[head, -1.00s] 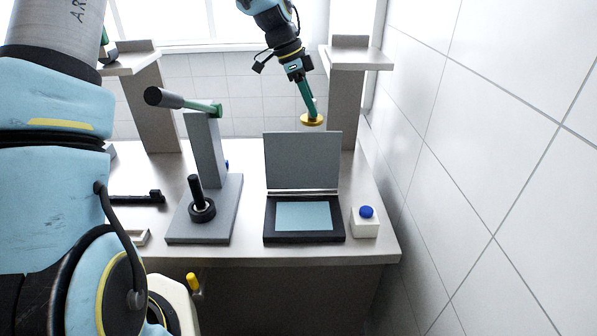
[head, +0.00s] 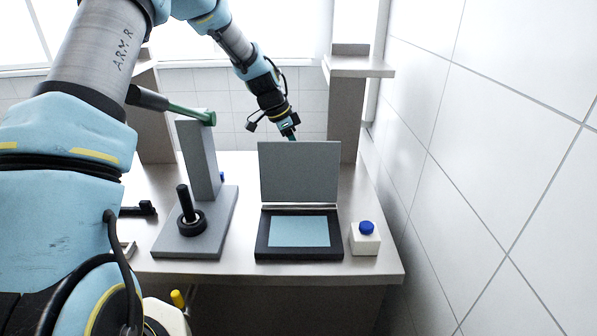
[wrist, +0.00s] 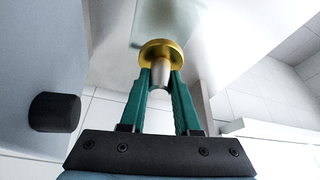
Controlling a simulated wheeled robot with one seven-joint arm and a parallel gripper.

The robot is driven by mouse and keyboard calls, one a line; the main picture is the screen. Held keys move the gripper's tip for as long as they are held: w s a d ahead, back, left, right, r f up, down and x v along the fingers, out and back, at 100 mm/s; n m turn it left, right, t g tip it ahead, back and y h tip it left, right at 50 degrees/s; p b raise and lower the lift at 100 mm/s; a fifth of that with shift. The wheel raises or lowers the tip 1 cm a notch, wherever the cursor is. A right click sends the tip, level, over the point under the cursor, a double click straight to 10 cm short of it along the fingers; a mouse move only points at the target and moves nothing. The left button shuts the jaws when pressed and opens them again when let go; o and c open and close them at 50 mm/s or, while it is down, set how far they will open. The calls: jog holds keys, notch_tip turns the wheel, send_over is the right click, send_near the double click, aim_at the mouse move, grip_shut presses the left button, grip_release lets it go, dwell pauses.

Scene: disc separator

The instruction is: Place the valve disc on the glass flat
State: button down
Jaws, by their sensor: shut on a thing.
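The gold valve disc (wrist: 175,47) has a pale stem. In the wrist view my gripper (wrist: 161,80) has its green fingers shut on the stem, with the disc beyond the fingertips. In the head view my gripper (head: 291,137) is behind the upright grey lid, which hides its lower part and the disc. What looks like the glass flat is a light-blue plate (head: 299,231), lying in a black-framed base (head: 299,254) in front of that lid. Its top is bare. The disc is apart from it.
The raised grey lid (head: 299,173) stands between my gripper and the light-blue plate. Left is a grey stand (head: 203,160) with a lever and a black ring around a post (head: 191,220). A white block with a blue button (head: 366,228) sits right, near the tiled wall (head: 480,150).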

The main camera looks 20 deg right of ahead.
jog(key=shift+f+p, duration=0.8)
jog(key=shift+f, duration=2.1)
jog(key=shift+f, duration=0.15)
jog(key=c, duration=0.6)
grip_release()
jog(key=shift+c, duration=0.2)
jog(key=shift+r, duration=0.25)
jog(key=b+v, duration=0.3)
jog(key=v, duration=0.8)
jog(key=shift+a+r, duration=0.25)
jog(key=shift+r, duration=0.1)
jog(key=shift+w, duration=0.15)
